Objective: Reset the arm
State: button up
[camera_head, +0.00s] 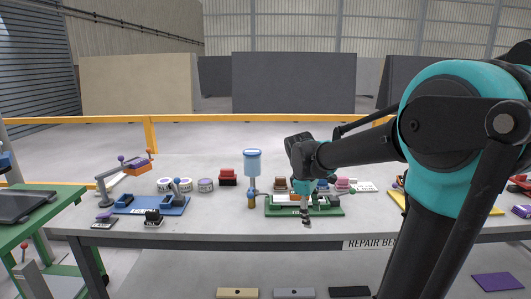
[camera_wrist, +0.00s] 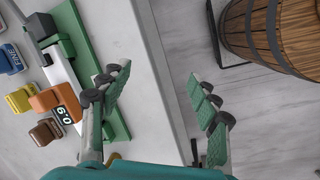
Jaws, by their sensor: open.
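My arm reaches in from the right in the head view, and my gripper (camera_head: 306,217) hangs at the front edge of the grey repair bench (camera_head: 226,234). It is just in front of a green board (camera_head: 331,212) with a white part on it. In the wrist view, my gripper (camera_wrist: 160,80) has its two fingers spread wide with nothing between them. The bench edge runs between the fingers. The arm hides part of the bench's right side.
A blue fixture (camera_head: 150,205), white rolls (camera_head: 205,185) and a blue-topped dispenser (camera_head: 252,164) stand on the bench. A green table (camera_head: 40,210) is at the left. A wooden barrel (camera_wrist: 290,38) stands at the right in the wrist view. Bare floor lies beside the bench.

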jog(key=s+d+f+m+t+y, duration=0.1)
jog(key=s+d+f+m, duration=0.1)
jog(key=s+f+m, duration=0.4)
jog(key=s+d+f+m+t+y, duration=0.1)
jog(key=s+d+f+m+t, duration=0.1)
jog(key=s+f+m, duration=0.4)
jog(key=s+f, duration=0.1)
jog(key=s, duration=0.2)
jog(key=shift+s+f+y, duration=0.25)
jog(key=shift+f+y, duration=0.05)
jog(key=shift+f, duration=0.1)
